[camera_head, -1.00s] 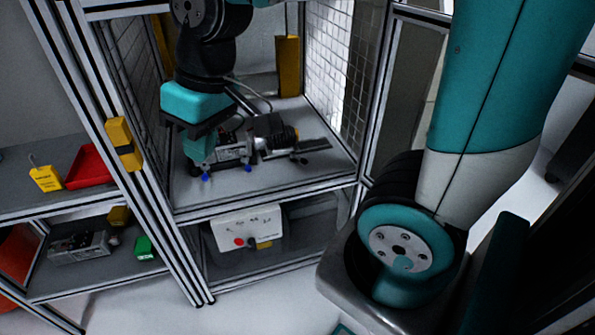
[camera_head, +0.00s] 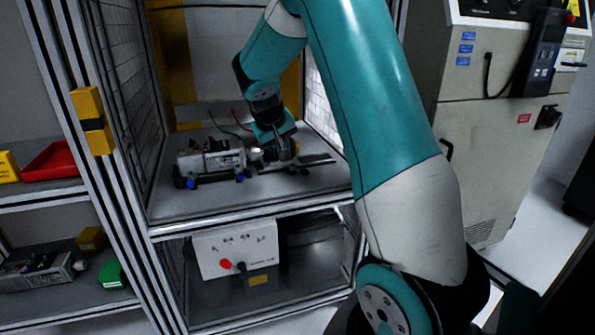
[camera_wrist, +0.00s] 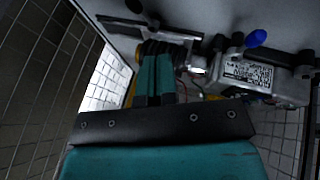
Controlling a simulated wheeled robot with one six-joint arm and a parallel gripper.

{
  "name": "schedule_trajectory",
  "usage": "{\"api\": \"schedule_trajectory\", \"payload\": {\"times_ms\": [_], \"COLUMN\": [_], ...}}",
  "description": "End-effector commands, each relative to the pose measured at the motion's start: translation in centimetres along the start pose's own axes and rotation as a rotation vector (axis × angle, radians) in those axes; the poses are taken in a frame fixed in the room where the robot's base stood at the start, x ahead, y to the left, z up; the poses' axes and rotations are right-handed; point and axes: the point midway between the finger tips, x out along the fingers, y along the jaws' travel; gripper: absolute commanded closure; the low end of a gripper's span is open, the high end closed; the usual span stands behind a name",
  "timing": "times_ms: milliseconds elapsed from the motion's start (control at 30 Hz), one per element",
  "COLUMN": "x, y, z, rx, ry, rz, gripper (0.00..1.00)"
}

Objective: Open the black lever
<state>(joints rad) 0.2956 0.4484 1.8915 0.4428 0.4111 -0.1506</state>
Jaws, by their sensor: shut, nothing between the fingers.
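My gripper (camera_head: 277,143) reaches down into the framed cell at the right end of the servo unit (camera_head: 212,160). In the wrist view the two teal fingers (camera_wrist: 156,72) are together with nothing between them. Their tips are at a dark ribbed round part (camera_wrist: 160,47); I cannot tell whether they touch it. A dark flat bar (camera_wrist: 150,30) with a black end piece runs past the tips, and it also shows in the head view (camera_head: 312,162). I cannot tell surely which dark part is the black lever. My gripper hides part of this end.
The servo unit has blue knobs (camera_head: 241,177) along its front. The cell has mesh side walls (camera_head: 125,75) and metal posts close by. A white control box (camera_head: 237,248) with a red button is on the shelf below. The shelf's front strip is clear.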

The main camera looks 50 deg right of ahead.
Motion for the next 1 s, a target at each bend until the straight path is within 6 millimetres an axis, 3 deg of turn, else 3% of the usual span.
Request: {"api": "schedule_trajectory", "payload": {"times_ms": [167, 267, 667, 800, 1000], "x": [0.7, 2.1, 10.5, 11.8, 12.7], "y": [-0.1, -0.1, -0.1, 1.6, 2.6], "z": [0.1, 0.2, 0.2, 0.5, 0.6], "rx": [-0.001, -0.001, 0.000, 0.002, -0.001], "ry": [-0.001, -0.005, -0.004, -0.002, -0.001], "rz": [-0.001, 0.000, -0.001, 0.000, -0.002], "gripper": [1.00, 1.00, 1.00, 1.00, 1.00]}}
